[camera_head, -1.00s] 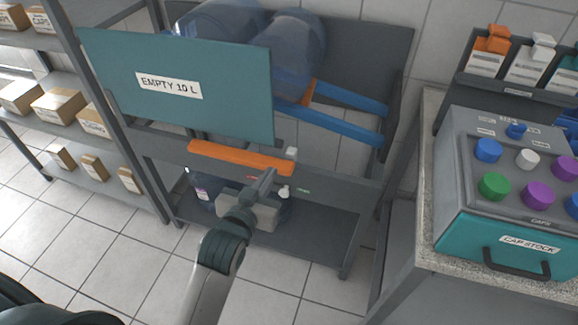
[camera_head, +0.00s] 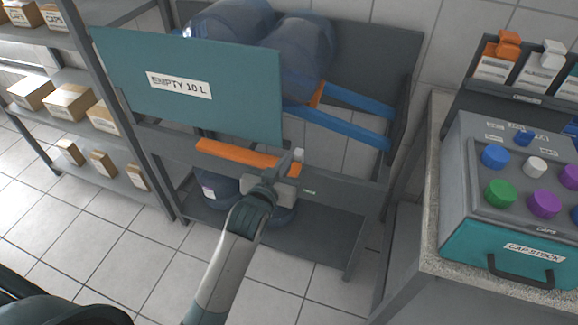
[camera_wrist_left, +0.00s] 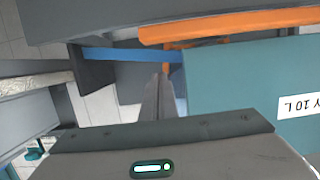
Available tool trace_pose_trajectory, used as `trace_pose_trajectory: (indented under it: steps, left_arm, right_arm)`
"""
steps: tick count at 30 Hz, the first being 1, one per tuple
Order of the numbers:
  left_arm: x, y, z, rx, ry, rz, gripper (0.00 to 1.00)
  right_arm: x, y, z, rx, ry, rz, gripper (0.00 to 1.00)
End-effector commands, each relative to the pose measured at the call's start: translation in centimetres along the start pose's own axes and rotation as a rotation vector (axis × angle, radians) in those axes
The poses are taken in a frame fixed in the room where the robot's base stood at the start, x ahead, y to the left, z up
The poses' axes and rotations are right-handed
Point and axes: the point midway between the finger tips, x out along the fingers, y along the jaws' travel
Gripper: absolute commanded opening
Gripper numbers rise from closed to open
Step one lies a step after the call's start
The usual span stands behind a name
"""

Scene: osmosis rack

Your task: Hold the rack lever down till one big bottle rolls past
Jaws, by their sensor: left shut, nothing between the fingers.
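The rack lever is an orange bar (camera_head: 232,154) along the front of the grey rack, under a teal panel marked EMPTY 10 L (camera_head: 235,105). It also shows at the top of the left wrist view (camera_wrist_left: 225,24). My left gripper (camera_head: 291,164) is shut and empty, overlapping the lever's right end in the head view; I cannot tell whether they touch. Its fingers (camera_wrist_left: 158,92) lie below the bar in the wrist view. Big translucent blue bottles (camera_head: 298,62) lie behind the panel, partly hidden, beside an orange stop (camera_head: 317,95). My right gripper is not in view.
Blue rails (camera_head: 345,128) run empty to the right of the bottles. Smaller bottles (camera_head: 213,188) stand on the rack's lower shelf. Shelves with cartons (camera_head: 68,104) stand at left.

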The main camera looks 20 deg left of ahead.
Motion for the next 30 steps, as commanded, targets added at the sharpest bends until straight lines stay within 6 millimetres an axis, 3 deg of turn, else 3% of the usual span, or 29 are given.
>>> trace_pose_trajectory:
  steps: [3, 6, 13, 20, 30]
  left_arm:
    - [2.1, 0.0, -0.1, 0.000, -0.001, 0.000, 0.00]
    - [2.4, 0.0, 1.7, 0.000, -0.005, 0.000, 0.00]
    - [2.8, 0.0, 3.6, 0.000, -0.003, -0.001, 0.00]
    - [2.9, 0.0, 3.9, 0.000, 0.000, 0.000, 0.00]
    - [2.9, 0.0, 4.0, 0.003, 0.000, -0.001, 0.00]
  right_arm:
    - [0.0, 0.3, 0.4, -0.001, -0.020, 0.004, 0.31]
    - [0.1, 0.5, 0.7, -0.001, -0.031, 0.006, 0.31]
    - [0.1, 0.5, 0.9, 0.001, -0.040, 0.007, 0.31]
    - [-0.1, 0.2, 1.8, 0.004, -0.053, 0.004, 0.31]
    - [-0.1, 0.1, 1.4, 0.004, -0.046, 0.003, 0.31]
